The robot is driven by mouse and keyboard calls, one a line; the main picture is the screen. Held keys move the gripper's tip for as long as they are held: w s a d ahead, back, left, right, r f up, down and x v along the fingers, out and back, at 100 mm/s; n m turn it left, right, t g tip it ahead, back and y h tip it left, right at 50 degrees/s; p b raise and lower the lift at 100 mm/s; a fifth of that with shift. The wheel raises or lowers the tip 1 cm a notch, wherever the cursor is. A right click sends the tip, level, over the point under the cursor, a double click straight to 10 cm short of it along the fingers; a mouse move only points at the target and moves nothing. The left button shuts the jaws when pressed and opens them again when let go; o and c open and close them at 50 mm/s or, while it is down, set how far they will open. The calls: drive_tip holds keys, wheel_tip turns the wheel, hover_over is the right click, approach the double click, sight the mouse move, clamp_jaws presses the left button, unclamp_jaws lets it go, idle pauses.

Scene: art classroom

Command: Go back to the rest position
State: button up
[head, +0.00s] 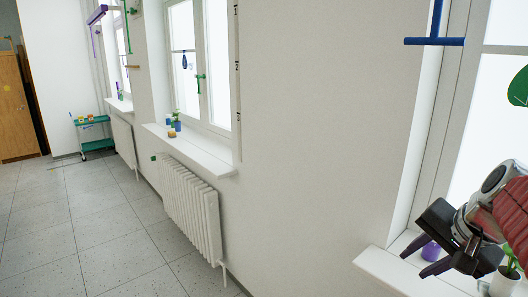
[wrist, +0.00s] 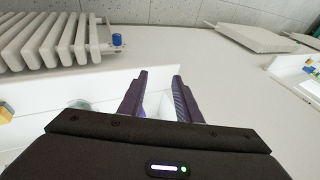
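My gripper (head: 418,261) is at the lower right of the head view, over the near windowsill (head: 425,285), with its two dark fingers apart. In the wrist view my gripper (wrist: 160,76) points its fingers towards the floor, with a clear gap between the tips. Something purple (head: 431,251) shows between the fingers in the head view. In the wrist view only a pale lilac patch shows low between them, and I cannot tell whether they touch it. Nothing is seen clamped at the fingertips.
The window frame (head: 440,120) rises beside the arm. A white radiator (head: 190,205) lines the wall below the middle sill (head: 195,153). A green cart (head: 97,144) stands far back. The tiled floor (head: 90,240) is clear.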

drive_tip(key=s+a+f+n, duration=0.4)
drive_tip(key=s+a+n, duration=0.1)
drive_tip(key=a, duration=0.4)
drive_tip(key=s+a+f+n, duration=0.4)
drive_tip(key=s+a+n, duration=0.1)
drive_tip(key=a, duration=0.3)
drive_tip(key=shift+s+a+f+n+h, duration=0.15)
drive_tip(key=shift+s+a+n+h, duration=0.2)
drive_tip(key=shift+n, duration=0.15)
